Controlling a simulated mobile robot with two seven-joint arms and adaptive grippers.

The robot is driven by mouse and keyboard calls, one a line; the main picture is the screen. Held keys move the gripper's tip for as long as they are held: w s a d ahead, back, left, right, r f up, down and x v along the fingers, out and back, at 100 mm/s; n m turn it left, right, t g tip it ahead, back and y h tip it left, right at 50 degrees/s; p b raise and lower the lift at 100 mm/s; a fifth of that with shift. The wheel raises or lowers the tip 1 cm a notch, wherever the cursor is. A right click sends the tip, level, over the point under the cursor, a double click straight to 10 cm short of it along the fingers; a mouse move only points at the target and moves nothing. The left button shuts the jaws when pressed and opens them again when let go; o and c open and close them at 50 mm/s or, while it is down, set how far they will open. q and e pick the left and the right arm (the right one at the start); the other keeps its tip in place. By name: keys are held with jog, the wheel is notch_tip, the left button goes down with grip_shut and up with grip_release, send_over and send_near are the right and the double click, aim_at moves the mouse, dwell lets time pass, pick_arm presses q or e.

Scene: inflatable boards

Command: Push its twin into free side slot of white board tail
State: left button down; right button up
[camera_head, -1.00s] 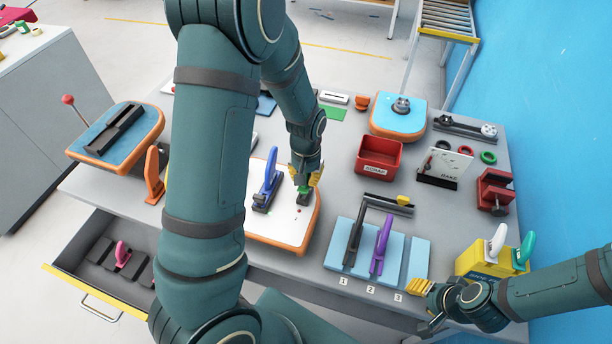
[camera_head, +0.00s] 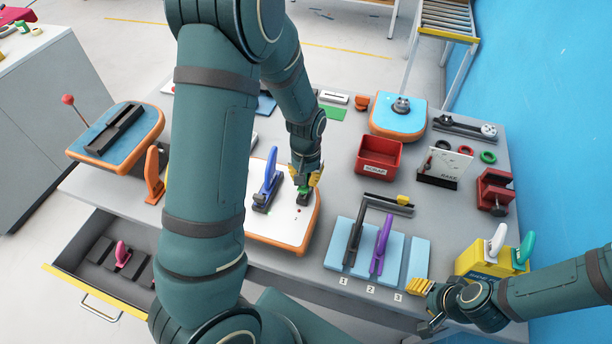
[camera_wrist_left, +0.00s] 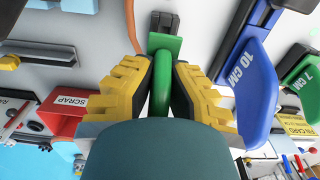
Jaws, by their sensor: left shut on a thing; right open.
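The white board (camera_head: 290,235) with an orange rim lies on the workbench, partly hidden behind my left arm. A blue fin (camera_head: 267,187) marked 10 CM (camera_wrist_left: 250,85) stands upright in the middle slot. My left gripper (camera_head: 306,178) is shut on a green fin (camera_wrist_left: 164,88). The fin's base is at a dark side slot box (camera_head: 304,200); I cannot tell how deep it sits. A second green fin marked 7 CM (camera_wrist_left: 303,80) stands beyond the blue fin in the left wrist view. My right gripper (camera_head: 422,288) is open and empty near the bench's front right.
A red scrap bin (camera_head: 380,157) stands right of my left gripper. Blue pads (camera_head: 415,262) carry black and purple fins (camera_head: 381,245). A yellow box (camera_head: 487,262) holds white and teal fins. An open drawer (camera_head: 90,262) juts out front left. A blue board (camera_head: 115,130) lies at left.

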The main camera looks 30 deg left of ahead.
pick_arm(q)
jog(key=shift+f+b, duration=1)
jog(key=shift+f, duration=0.25)
pick_arm(e)
jog(key=shift+f, duration=1)
pick_arm(q)
jog(key=shift+s+f+b, duration=0.2)
jog(key=shift+f+b, duration=0.15)
jog(key=shift+f, duration=0.05)
pick_arm(e)
jog(key=shift+s+f, duration=0.15)
jog(key=shift+f, duration=0.15)
pick_arm(q)
jog(key=c, duration=1.1)
grip_release()
pick_arm(e)
jog(key=shift+d, duration=0.1)
pick_arm(q)
jog(key=shift+o, duration=0.2)
pick_arm(e)
jog(key=shift+f, duration=0.1)
pick_arm(q)
jog(key=shift+r, duration=0.1)
pick_arm(e)
jog(key=shift+s, duration=0.1)
pick_arm(q)
jog(key=r, duration=0.8)
jog(key=shift+s, duration=0.25)
